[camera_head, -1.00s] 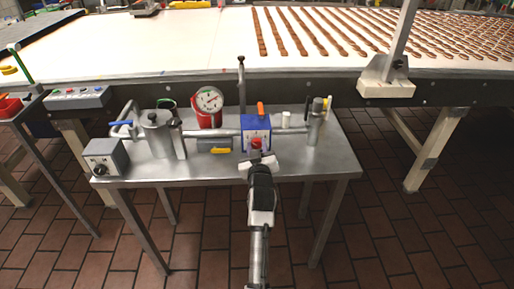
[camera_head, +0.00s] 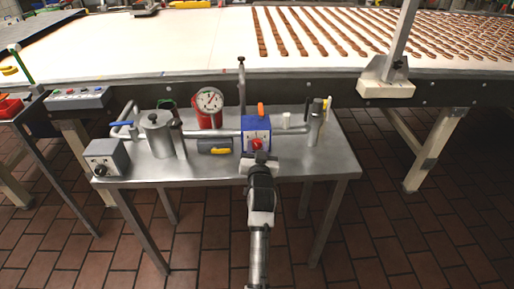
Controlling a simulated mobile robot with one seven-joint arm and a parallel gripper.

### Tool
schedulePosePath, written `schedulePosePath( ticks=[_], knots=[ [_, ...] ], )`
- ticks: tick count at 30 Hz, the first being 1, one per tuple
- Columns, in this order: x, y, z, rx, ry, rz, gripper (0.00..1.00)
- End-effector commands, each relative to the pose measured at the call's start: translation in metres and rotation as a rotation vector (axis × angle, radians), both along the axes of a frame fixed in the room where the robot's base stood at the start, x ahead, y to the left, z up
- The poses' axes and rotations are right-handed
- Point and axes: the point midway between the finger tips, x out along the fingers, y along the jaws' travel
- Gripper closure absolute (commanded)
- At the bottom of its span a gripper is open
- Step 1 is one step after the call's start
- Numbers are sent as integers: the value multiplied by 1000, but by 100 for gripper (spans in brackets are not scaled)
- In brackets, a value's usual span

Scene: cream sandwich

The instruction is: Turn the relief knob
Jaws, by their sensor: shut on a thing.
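The red knob (camera_head: 257,144), likely the relief knob, sits on the front of a blue block (camera_head: 250,126) in the pipework on the metal table. Its upper part shows above my gripper. My gripper (camera_head: 260,156) reaches in from the front and is shut on the red knob. The fingertips are small in the picture and the contact is partly hidden. An orange lever (camera_head: 261,109) stands upright on top of the block.
A conveyor (camera_head: 160,45) runs behind.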

Motion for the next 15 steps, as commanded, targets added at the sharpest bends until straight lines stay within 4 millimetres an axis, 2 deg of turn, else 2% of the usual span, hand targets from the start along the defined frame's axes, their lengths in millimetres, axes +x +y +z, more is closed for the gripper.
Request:
schedulePosePath(
  ticks=[15],
  knots=[
    [0, 0, -1, 59, 4, 0, 91]
  ],
)
